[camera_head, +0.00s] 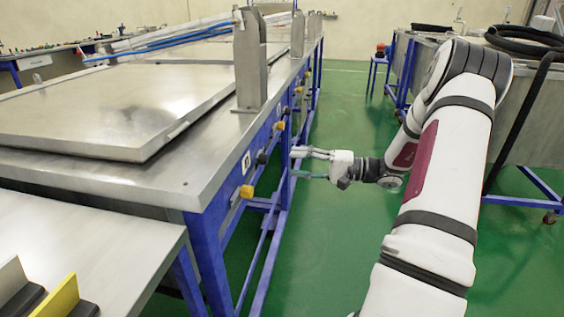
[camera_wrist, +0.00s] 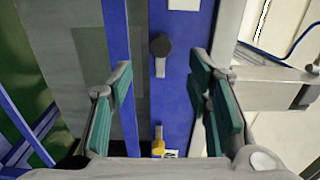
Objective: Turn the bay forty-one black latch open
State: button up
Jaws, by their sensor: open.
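A black latch (camera_head: 262,158) sits on the blue side rail of the long metal bench, beside a white label (camera_head: 246,162) whose number I cannot read. In the wrist view the black latch (camera_wrist: 161,46) has a round black head with a grey metal piece below it. My gripper (camera_head: 296,162) points at the rail from the aisle side, a little short of the latch. In the wrist view my gripper (camera_wrist: 160,72) is open, with one finger on each side of the latch line and nothing between the pads.
A metal upright (camera_head: 250,62) stands on the bench (camera_head: 185,180). The green floor aisle (camera_head: 335,225) is clear.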

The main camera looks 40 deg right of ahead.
jog(key=shift+v, duration=1.15)
